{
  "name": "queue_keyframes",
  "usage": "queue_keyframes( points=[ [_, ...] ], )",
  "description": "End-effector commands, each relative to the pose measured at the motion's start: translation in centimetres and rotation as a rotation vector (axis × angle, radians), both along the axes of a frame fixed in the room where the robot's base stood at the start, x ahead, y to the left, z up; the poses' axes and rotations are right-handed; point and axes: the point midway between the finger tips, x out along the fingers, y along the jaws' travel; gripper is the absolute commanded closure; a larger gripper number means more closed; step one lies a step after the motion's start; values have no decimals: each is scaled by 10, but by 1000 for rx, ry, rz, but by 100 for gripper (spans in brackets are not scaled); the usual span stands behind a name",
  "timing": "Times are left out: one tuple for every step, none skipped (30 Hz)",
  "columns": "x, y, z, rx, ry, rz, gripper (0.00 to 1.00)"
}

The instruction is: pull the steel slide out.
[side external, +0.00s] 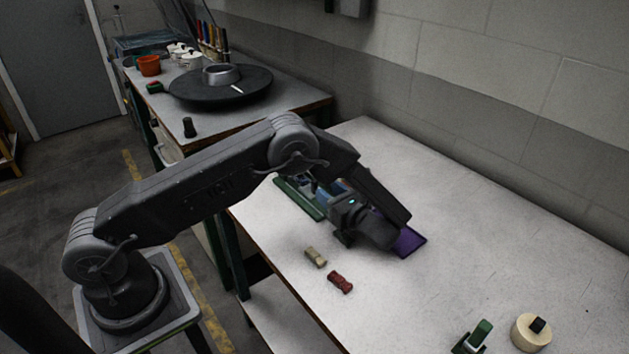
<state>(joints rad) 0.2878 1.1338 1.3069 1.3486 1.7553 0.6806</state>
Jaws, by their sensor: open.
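My gripper (345,238) is low over the near table, close to a green rail-like piece (300,198) and a purple flat piece (411,242). It is open, and I see nothing held in it. The green piece lies to its left and the purple piece to its right. A bluish part (330,186) shows between the green piece and my arm. I cannot make out the steel slide for certain; my wrist and forearm cover much of this area. I cannot tell whether the gripper touches anything.
A tan piece (315,257) and a red piece (340,282) lie near the table's front edge. A green-handled item (474,338) and a round cream block (531,332) stand at lower right. The table (500,240) is clear on the right, up to the wall.

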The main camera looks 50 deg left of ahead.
Motion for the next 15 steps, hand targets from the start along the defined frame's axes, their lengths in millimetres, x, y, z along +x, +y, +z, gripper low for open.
queue_keyframes(
  points=[
    [-1, 12, 0, 0, 2, 4, 60],
    [-1, 17, 0, 0, 1, 4, 60],
    [-1, 25, 0, 0, 2, 3, 60],
    [-1, 30, 0, -1, 2, 4, 60],
    [-1, 35, 0, -1, 1, 3, 60],
    [-1, 41, 0, 0, 1, 3, 60],
    [0, 45, 0, -1, 1, 3, 60],
    [0, 49, 0, -1, 1, 3, 60],
    [-1, 53, 0, -2, 1, 2, 60],
    [-1, 55, 0, -1, 1, 1, 60],
    [0, 58, 0, -1, 1, 1, 60],
    [0, 60, 0, -1, 1, 1, 60],
    [0, 62, 0, -1, 0, 1, 60],
    [0, 63, 0, -1, 0, 1, 60],
    [0, 64, 0, -1, 0, 0, 60]
  ],
)
